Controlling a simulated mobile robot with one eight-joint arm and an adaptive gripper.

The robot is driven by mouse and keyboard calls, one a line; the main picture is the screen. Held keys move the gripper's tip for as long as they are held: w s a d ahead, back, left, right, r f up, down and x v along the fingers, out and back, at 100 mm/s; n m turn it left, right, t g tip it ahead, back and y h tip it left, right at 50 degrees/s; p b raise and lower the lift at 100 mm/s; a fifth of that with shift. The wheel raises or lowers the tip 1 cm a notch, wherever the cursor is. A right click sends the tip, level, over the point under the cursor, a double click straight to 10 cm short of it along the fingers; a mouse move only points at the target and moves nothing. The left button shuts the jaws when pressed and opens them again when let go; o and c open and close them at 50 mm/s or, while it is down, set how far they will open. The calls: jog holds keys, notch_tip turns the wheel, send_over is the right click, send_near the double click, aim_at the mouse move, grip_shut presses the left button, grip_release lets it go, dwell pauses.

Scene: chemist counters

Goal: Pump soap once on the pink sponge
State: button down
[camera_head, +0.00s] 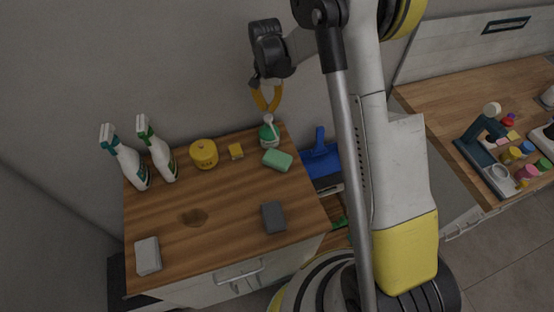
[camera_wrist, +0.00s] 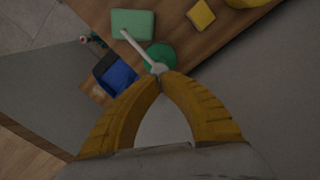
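A green soap dispenser (camera_head: 268,137) with a white pump stands at the back right of the wooden counter. My gripper (camera_head: 266,108) points down just above it. In the wrist view the yellow fingertips (camera_wrist: 161,76) come together over the white pump head (camera_wrist: 158,67), with nothing visible held; I cannot tell whether they touch it. The pump's nozzle points over a green sponge (camera_wrist: 132,23), which lies beside the dispenser in the head view (camera_head: 277,160). I can make out no pink sponge on this counter; small pink items (camera_head: 525,171) on the right counter are too small to identify.
Two spray bottles (camera_head: 128,165) (camera_head: 162,158), a yellow tub (camera_head: 203,154) and a small yellow sponge (camera_head: 236,151) stand along the back. A grey sponge (camera_head: 274,217) and a whitish sponge (camera_head: 147,256) lie nearer the front. A blue dustpan (camera_head: 321,159) is beside the counter.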

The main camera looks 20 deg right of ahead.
dwell(0.3)
jog(key=shift+r+p, duration=1.45)
jog(key=shift+r, duration=1.55)
jog(key=s+r+n+t+b, duration=0.2)
jog(key=s+r+b, duration=0.1)
jog(key=s+b, duration=0.3)
jog(key=s+r+n+t+b, duration=0.1)
jog(key=s+r+t+b, duration=0.2)
jog(key=s, duration=0.4)
jog(key=s+f+n+t+b, duration=0.1)
jog(key=s+f+b, duration=0.2)
jog(key=s, duration=0.4)
jog(key=s+f+n+t+b, duration=0.1)
jog(key=s+f+n+b, duration=0.1)
jog(key=s+b, duration=0.3)
jog(key=shift+s+f, duration=0.8)
jog(key=shift+s, duration=0.15)
